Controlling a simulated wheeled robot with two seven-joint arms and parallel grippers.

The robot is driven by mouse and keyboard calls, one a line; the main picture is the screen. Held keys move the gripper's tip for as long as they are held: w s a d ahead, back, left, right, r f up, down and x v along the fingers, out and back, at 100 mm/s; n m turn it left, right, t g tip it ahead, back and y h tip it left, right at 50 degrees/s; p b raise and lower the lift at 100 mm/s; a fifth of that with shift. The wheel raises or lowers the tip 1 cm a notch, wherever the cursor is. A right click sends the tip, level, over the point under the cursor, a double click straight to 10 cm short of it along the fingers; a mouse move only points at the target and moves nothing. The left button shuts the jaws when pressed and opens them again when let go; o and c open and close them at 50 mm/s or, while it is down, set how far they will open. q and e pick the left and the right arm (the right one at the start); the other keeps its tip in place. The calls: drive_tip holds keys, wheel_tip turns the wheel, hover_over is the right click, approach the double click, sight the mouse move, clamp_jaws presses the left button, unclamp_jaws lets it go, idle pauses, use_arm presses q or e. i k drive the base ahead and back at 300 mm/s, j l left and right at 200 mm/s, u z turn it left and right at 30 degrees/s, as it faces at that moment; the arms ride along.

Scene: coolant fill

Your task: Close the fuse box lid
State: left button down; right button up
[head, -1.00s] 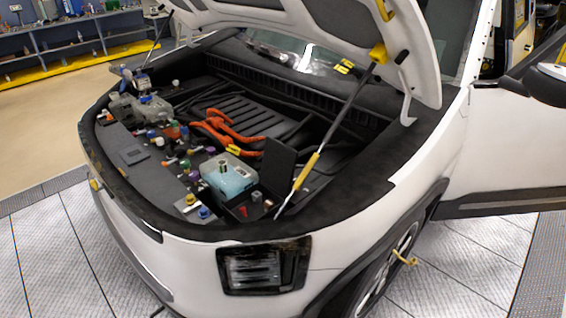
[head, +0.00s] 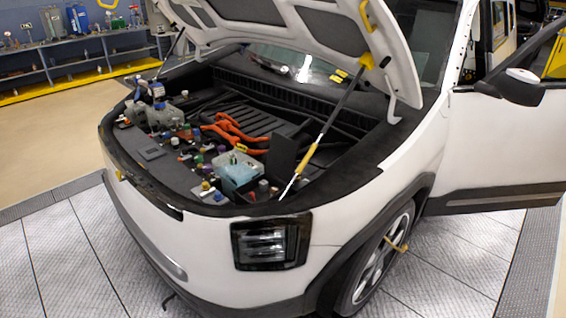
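The fuse box lid (head: 281,155) is a dark flat panel. It stands upright in the right front of the engine bay, beside the hood strut. The fuse box (head: 262,191) lies open below it, with small parts showing inside. A translucent reservoir with blue liquid (head: 240,177) sits just left of the lid. Neither of my grippers shows in the head view.
The raised hood (head: 290,30) hangs over the bay. A strut with a yellow sleeve (head: 310,155) runs up just right of the lid. Several coloured caps crowd the bay's left front. The floor before the white car is clear.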

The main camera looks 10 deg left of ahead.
sight(283, 153)
drive_tip(key=u, duration=2.75)
drive_tip(key=k+l, duration=0.25)
drive_tip(key=l, duration=0.4)
drive_tip(key=k+l, duration=0.2)
drive_tip(key=l, duration=0.45)
drive_tip(key=k+l, duration=0.25)
drive_tip(key=l, duration=0.35)
drive_tip(key=k+l, duration=0.2)
drive_tip(key=l, duration=0.45)
drive_tip(key=k+l, duration=0.25)
drive_tip(key=l, duration=0.4)
drive_tip(key=k+l, duration=0.2)
drive_tip(key=l, duration=0.45)
drive_tip(key=k+l, duration=0.25)
drive_tip(key=l, duration=0.4)
drive_tip(key=k+l, duration=0.2)
drive_tip(key=l, duration=0.4)
drive_tip(key=k+j, duration=0.1)
drive_tip(key=k, duration=0.05)
